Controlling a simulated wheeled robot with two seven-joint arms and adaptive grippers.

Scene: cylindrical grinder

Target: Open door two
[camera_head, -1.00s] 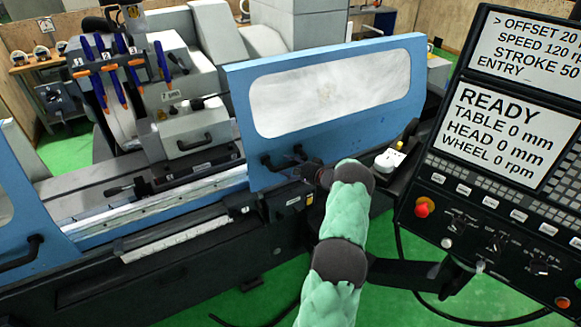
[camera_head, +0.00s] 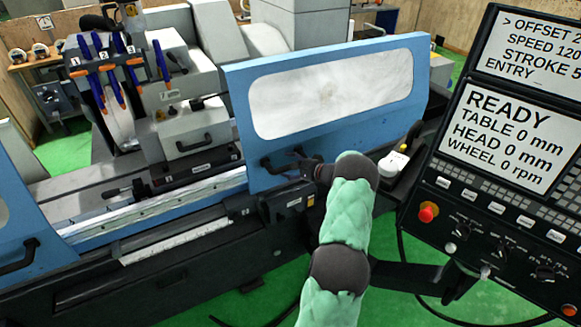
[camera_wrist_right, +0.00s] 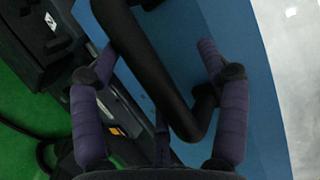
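The right blue sliding door (camera_head: 419,75), with a large pale window, stands at the grinder's front right. Its black bar handle (camera_head: 268,165) is low at its left end. My right gripper (camera_head: 300,158) is at this handle. In the right wrist view the handle (camera_wrist_right: 160,65) runs between the two purple fingers of my right gripper (camera_wrist_right: 158,58). The fingers are spread wide on either side of the bar, with gaps visible. The left blue door (camera_head: 18,200) shows only partly at the left edge, with its own black handle (camera_head: 20,258). My left gripper is out of view.
A control console (camera_head: 480,200) reading READY stands close on the right of my right arm. The grinding area between the doors is exposed, with a white-edged rail (camera_head: 150,212) along its front. A cable lies on the green floor (camera_head: 200,300).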

